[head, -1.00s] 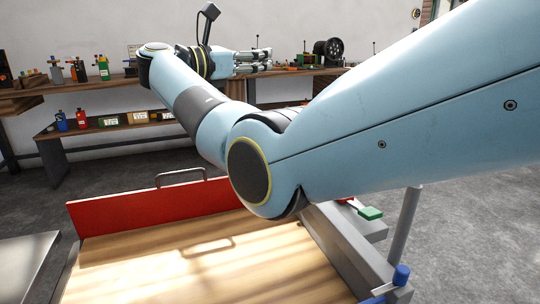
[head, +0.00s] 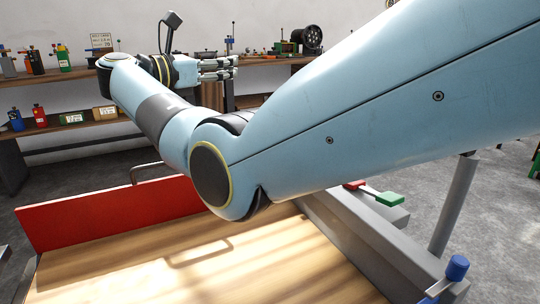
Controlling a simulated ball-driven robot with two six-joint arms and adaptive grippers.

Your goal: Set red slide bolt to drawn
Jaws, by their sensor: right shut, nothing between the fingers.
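A small red piece (head: 354,184) shows on the grey rail (head: 375,245) just under my right arm, beside a green block (head: 390,199). It may be the knob of the red slide bolt; its bolt position cannot be told, as my arm hides part of that area. My right gripper (head: 234,67) is shut and empty, held up well away at the upper middle, in front of the back shelf in the picture. It is far from the red piece. My left gripper is not in view.
A red panel (head: 110,216) with a metal handle (head: 150,170) stands at the far side of a wooden surface (head: 200,270). A blue knob (head: 457,268) and a grey post (head: 455,208) are at the right. Shelves with bottles and boxes line the back wall.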

